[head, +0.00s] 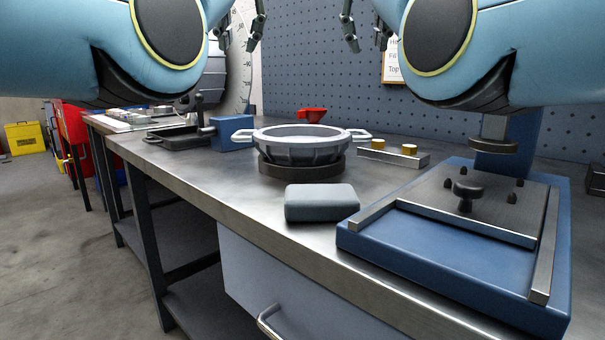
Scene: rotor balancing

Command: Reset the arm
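Both of my light blue arms come in from the top corners and are raised above the workbench. My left gripper (239,46) hangs at the top, left of centre, with its two dark fingers apart and nothing between them. My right gripper (367,46) hangs at the top, right of centre, also with fingers apart and empty. Both are well above the bench and touch nothing.
A blue press-like fixture (450,270) with a black knob (467,190) fills the right. A grey block (321,202), a red part (312,114), a bar with brass pieces (393,152), a blue block (231,132) and a dark tray (180,137) stand on the bench (215,185). A pegboard (310,70) rises behind.

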